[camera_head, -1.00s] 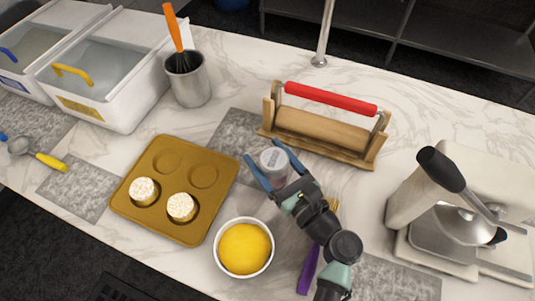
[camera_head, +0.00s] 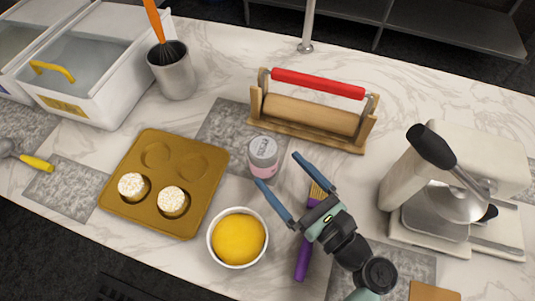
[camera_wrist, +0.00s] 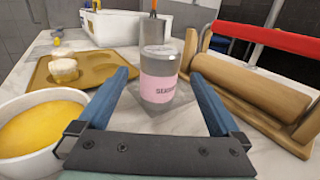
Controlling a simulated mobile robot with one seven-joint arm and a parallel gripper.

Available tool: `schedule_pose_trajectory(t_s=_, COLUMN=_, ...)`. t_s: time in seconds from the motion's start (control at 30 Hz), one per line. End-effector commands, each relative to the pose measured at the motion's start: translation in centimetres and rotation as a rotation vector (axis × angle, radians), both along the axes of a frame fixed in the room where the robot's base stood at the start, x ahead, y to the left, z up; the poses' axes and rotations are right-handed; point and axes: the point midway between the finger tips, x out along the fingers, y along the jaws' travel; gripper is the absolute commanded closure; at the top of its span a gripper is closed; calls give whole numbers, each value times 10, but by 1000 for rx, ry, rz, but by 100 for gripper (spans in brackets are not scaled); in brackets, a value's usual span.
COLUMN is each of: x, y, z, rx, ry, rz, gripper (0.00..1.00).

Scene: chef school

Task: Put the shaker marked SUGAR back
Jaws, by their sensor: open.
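The shaker (camera_head: 263,157) has a grey lid and a pink label. It stands upright on the marble counter at the edge of a grey patch, between the muffin tray and the rolling pin stand. My gripper (camera_head: 282,172) is open and empty. Its blue fingers point toward the shaker from the lower right, and the shaker stands just beyond the fingertips in the wrist view.
A rolling pin stand (camera_head: 314,118) is behind the shaker. A muffin tray (camera_head: 130,165) is left, a bowl of yellow filling (camera_head: 238,238) in front. A purple-handled brush (camera_head: 305,252) lies beside my gripper. A mixer (camera_head: 410,185) stands right, a whisk pot (camera_head: 176,78) back left.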

Motion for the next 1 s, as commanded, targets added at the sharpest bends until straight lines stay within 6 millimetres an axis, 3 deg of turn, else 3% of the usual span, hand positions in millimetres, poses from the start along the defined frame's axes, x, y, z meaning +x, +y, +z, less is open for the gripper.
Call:
schedule_pose_trajectory(t_s=0.1, x=-15, y=-12, z=-1, rx=0, ry=0, rz=-2, gripper=0)
schedule_pose_trajectory(t_s=0.3, x=-26, y=-20, z=0, rx=1, ry=-1, rz=0, gripper=0)
schedule_pose_trajectory(t_s=1.0, x=-26, y=-20, z=0, rx=1, ry=-1, rz=1, gripper=0)
